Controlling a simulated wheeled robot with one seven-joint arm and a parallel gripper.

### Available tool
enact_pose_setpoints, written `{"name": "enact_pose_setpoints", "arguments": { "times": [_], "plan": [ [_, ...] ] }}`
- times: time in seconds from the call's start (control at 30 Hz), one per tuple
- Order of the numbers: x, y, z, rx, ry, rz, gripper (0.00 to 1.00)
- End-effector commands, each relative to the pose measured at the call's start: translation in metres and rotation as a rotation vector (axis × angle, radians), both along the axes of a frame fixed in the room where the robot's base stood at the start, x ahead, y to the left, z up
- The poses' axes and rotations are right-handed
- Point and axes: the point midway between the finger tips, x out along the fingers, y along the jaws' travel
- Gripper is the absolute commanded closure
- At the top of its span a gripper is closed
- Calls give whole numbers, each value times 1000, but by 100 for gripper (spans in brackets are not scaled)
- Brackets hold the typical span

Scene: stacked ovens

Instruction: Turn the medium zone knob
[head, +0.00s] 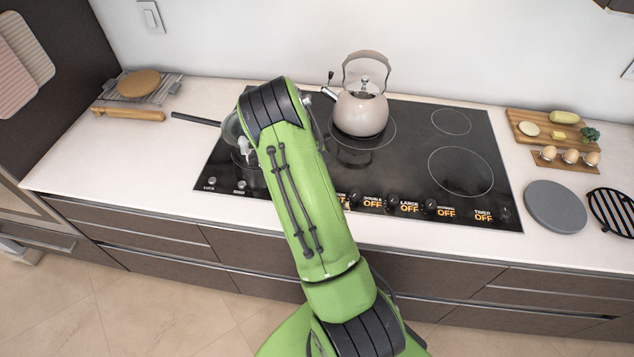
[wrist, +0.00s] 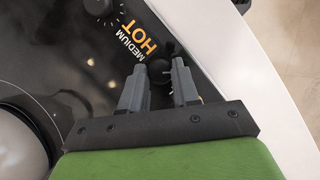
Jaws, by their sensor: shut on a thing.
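The medium zone knob (wrist: 160,70) is a small black knob in the wrist view, beside the words MEDIUM and HOT (wrist: 137,40) on the black cooktop. My gripper (wrist: 160,72) has one finger on each side of this knob and is shut on it. The fingers partly cover the knob. In the head view my green arm hides the gripper and this knob.
Another knob (wrist: 98,8) sits beyond the label. Along the cooktop front (head: 470,222), the double, large and timer labels read OFF. A kettle (head: 361,110) stands on a rear burner. A pan handle (head: 195,119) sticks out left.

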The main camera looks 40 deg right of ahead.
Motion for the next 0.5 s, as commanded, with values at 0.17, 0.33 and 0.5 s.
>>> {"name": "enact_pose_setpoints", "arguments": {
  "times": [0.17, 0.33, 0.5],
  "plan": [
    [1, 1, 1, -2, -2, 96, 100],
    [1, 1, 1, -2, -3, 153, 100],
    [0, 1, 0, -2, -2, 178, 100]
  ]
}}
